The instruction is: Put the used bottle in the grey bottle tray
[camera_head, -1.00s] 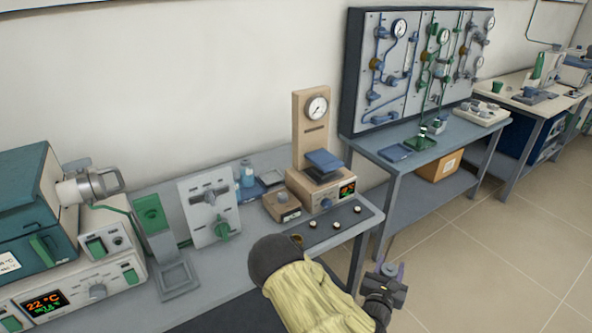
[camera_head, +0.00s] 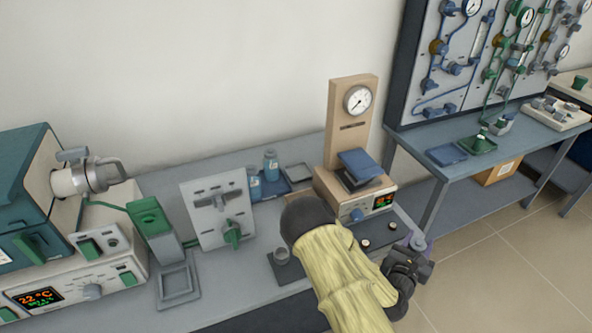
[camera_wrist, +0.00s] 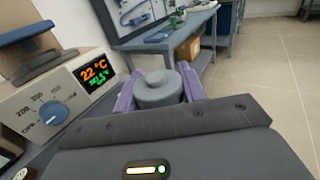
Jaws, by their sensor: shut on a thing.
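My gripper (camera_wrist: 158,90) has purple fingers and is shut on a grey, round-topped bottle (camera_wrist: 158,93) in the wrist view. In the head view my gripper (camera_head: 422,246) is past the front right of the bench, right of the heater unit, and my forearm hides part of the bench. Only the held bottle's top shows clearly. A small grey square tray (camera_head: 310,180) lies flat and looks empty at the back of the bench, left of the gauge stand.
The heater unit (camera_head: 383,201) with its gauge column (camera_head: 345,140) stands between my gripper and the back trays. A grey panel (camera_head: 217,207) with a green knob stands left of them. The side bench (camera_head: 470,180) carries a blue tray and a green tray.

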